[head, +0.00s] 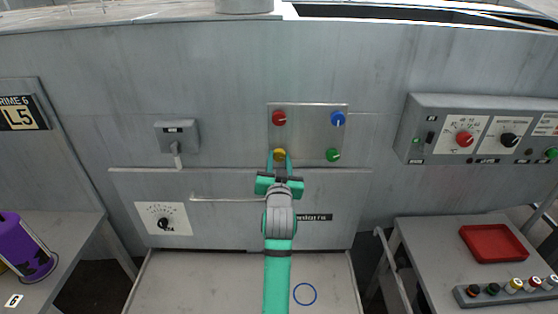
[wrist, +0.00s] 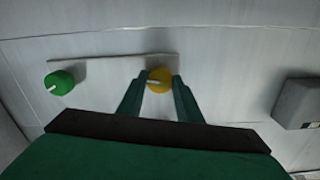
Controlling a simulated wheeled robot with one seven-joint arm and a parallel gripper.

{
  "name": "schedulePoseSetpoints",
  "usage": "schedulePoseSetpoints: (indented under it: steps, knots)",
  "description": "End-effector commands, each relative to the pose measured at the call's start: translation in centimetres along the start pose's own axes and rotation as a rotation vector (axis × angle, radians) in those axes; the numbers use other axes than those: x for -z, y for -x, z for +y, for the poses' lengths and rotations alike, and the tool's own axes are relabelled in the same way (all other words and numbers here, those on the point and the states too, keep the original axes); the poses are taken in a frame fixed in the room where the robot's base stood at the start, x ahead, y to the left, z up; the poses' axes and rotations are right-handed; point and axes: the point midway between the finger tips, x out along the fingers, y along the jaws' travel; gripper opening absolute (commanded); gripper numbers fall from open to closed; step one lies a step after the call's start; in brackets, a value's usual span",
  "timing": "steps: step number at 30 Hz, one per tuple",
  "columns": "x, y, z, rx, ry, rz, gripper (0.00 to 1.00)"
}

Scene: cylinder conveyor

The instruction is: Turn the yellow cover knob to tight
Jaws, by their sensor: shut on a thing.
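The yellow knob (head: 279,154) is the lower left of the knobs on a square metal plate (head: 308,133) on the grey machine front. It also shows in the wrist view (wrist: 159,80), with a pale pointer line on its face. My gripper (head: 279,158) reaches up to it, and its two green fingers stand one on each side of the knob. In the wrist view my gripper (wrist: 159,88) is shut on the knob. The fingers partly hide the knob in the head view. I see no readable tight mark beside it.
On the same plate are a red knob (head: 279,118), a blue knob (head: 338,118) and a green knob (head: 333,155). A lever switch box (head: 177,136) is to the left. A drawer handle (head: 228,199) runs below. A control box (head: 480,130) is at right.

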Motion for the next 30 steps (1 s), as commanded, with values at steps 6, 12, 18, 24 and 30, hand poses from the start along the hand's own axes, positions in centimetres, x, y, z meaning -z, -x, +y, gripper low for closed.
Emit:
schedulePoseSetpoints:
  steps: [6, 12, 18, 24, 30]
  knots:
    - [-0.11, 0.01, -0.18, 0.002, -0.203, -0.002, 0.10]
    - [-0.14, 0.01, -0.23, 0.003, -0.394, -0.003, 0.10]
    - [-0.17, 0.02, -0.23, 0.002, -0.584, -0.004, 0.10]
    - [-0.20, 0.02, -0.27, 0.003, -0.774, -0.005, 0.10]
    - [-0.22, 0.01, -0.21, 0.001, -0.954, -0.005, 0.10]
